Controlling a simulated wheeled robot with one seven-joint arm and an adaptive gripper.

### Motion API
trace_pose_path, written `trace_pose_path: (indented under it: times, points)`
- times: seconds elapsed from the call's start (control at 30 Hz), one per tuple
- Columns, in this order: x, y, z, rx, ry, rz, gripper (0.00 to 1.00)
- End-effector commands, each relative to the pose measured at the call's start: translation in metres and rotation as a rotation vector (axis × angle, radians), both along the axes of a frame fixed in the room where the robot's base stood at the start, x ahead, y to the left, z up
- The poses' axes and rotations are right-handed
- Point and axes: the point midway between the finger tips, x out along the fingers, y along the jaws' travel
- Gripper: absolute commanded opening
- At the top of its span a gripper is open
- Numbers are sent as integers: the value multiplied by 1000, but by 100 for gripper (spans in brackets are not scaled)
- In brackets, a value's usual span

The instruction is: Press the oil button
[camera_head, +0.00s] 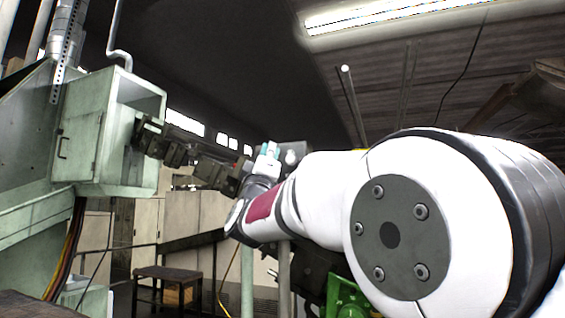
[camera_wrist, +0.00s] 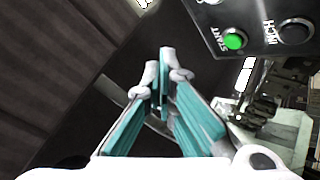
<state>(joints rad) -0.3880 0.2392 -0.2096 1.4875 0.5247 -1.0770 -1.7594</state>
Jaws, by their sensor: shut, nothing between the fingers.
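In the wrist view, my gripper (camera_wrist: 161,60) points up the picture, its teal-sided fingers shut with nothing between them. A grey control panel (camera_wrist: 265,18) is at the upper right, apart from the fingertips in the picture. It carries a lit green button (camera_wrist: 234,40) labelled START and a black button (camera_wrist: 296,31) labelled INCH. The top edge cuts the panel off, and I see no button labelled oil. In the head view, my gripper (camera_head: 268,150) shows only as small teal parts beyond my white arm, near the right end of a dark jointed assembly (camera_head: 190,152).
A pale green machine cabinet (camera_head: 80,145) stands at the left in the head view, with the dark assembly reaching right from it. A dark stool (camera_head: 165,280) and pale lockers (camera_head: 195,215) are behind. Pale machine parts (camera_wrist: 285,130) show at the wrist view's lower right.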

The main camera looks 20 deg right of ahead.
Motion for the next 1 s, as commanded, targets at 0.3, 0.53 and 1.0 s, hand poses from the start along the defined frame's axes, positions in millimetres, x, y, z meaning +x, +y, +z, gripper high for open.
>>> trace_pose_path:
  times: [0.3, 0.53, 1.0]
  points:
    - [38, -25, -4, -1, -1, -1, 0]
    - [56, -39, -3, -1, 1, -1, 0]
    - [63, -46, -1, -1, 1, 0, 0]
